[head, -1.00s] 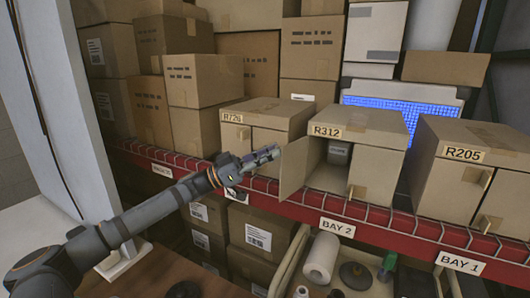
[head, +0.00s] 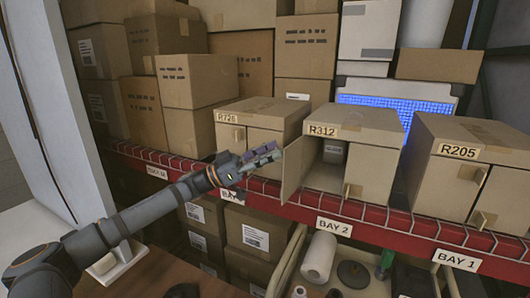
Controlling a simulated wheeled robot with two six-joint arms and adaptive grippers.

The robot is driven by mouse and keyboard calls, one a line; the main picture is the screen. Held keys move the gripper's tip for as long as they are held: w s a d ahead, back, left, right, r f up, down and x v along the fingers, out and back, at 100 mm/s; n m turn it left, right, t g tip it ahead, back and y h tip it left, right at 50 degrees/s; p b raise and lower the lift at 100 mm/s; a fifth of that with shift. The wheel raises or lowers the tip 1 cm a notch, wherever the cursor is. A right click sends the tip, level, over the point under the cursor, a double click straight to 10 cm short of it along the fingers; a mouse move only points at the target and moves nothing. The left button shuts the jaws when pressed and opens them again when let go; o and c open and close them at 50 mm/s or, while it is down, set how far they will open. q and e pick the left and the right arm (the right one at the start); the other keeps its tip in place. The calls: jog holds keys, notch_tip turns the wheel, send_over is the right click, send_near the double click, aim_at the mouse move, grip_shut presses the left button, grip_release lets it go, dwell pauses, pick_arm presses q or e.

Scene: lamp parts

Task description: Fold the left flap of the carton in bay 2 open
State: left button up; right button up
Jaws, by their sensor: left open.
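The carton marked R312 (head: 371,127) stands on the shelf above the BAY 2 label (head: 334,227). Its left flap (head: 293,169) stands swung outward from the front, and the left part of the opening shows. A small grey box (head: 334,152) is inside. The right flap (head: 361,178) is shut, with a small tab on it. My left gripper (head: 270,157) is open and empty, just left of the left flap's outer face. Whether its fingertips touch the flap I cannot tell. My right gripper is out of view.
Carton R726 (head: 262,117) stands close behind my left gripper, and carton R205 (head: 470,150) stands to the right. A red shelf edge (head: 281,208) with wire mesh runs below. A paper roll (head: 319,258) and more boxes sit underneath.

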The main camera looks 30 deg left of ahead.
pick_arm(q)
jog(key=shift+w+a+f, duration=0.1)
jog(key=shift+a+f, duration=0.05)
jog(key=shift+a, duration=0.2)
notch_tip(320, 180, up, 10)
jog(key=shift+d, duration=0.15)
dwell(0.5)
